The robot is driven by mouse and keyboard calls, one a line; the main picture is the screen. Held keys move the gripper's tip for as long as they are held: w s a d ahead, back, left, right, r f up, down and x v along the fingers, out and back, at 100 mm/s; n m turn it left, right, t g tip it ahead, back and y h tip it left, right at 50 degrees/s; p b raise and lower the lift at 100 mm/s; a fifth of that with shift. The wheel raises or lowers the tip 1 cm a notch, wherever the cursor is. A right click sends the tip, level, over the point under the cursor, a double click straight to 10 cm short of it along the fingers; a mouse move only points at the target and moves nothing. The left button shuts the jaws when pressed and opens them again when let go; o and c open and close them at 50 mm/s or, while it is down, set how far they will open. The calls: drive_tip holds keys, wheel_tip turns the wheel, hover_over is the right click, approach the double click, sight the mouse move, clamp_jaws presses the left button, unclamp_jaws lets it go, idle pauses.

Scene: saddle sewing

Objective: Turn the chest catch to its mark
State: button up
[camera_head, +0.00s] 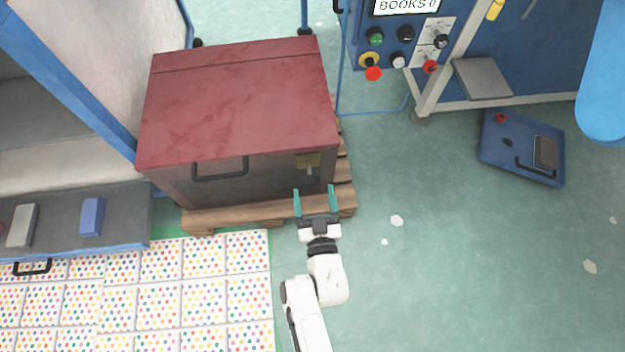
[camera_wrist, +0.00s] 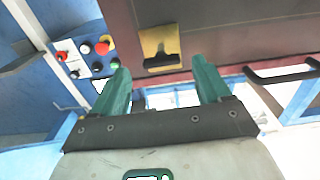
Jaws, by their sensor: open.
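The chest (camera_head: 235,105) has a red lid and a dark grey front and sits on a wooden pallet. Its catch, a brass plate (camera_head: 308,160), is at the right of the front, just under the lid. In the wrist view the brass plate (camera_wrist: 158,42) carries a dark turning piece (camera_wrist: 160,60) lying crosswise. I cannot make out a mark. My gripper (camera_head: 314,188) has two teal fingers, spread apart and empty, pointing at the catch from in front. In the wrist view the catch appears beyond and between the fingertips (camera_wrist: 161,68); they look apart from it.
A dark handle (camera_head: 220,169) is on the chest front, left of the catch. The pallet (camera_head: 235,217) juts out below. A control panel (camera_head: 395,45) with buttons stands behind right. A blue case (camera_head: 522,148) lies on the floor. The floor right of my arm is mostly clear.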

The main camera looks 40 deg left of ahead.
sight(311, 181)
drive_tip(key=shift+b+x, duration=0.35)
drive_tip(key=shift+x, duration=1.9)
drive_tip(key=c, duration=1)
